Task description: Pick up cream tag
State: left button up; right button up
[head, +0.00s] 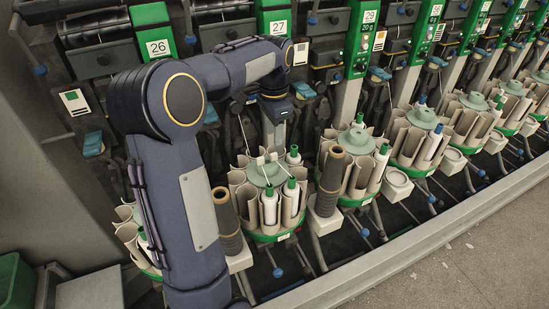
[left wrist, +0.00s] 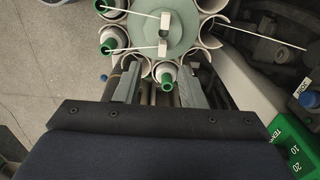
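Two small pale tag-like pieces, each with a thin white stem, lie on the green disc (left wrist: 180,35) of the bobbin magazine below unit 27. One piece (left wrist: 166,21) is farther from my gripper in the left wrist view, the other (left wrist: 163,47) nearer. I cannot tell which is the cream tag. In the head view they show small on the same disc (head: 262,174). My left gripper (left wrist: 158,68) is open, its fingers apart at the magazine's near edge, with a green-tipped bobbin (left wrist: 167,82) showing between them. In the head view it points down behind the magazine (head: 273,128). My right gripper is out of view.
Green-tipped bobbins (head: 291,190) stand in the magazine's pockets. Brown cones (head: 332,168) stand beside the magazines. A green label block (left wrist: 290,145) and machine parts lie right of my left gripper. Clear floor (head: 460,265) lies in front of the machine.

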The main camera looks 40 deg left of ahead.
aim_at(274, 154)
pick_arm(q)
notch_tip(274, 154, down, 8)
jog(key=shift+w+a+r, duration=0.15)
grip_shut()
dwell(0.4)
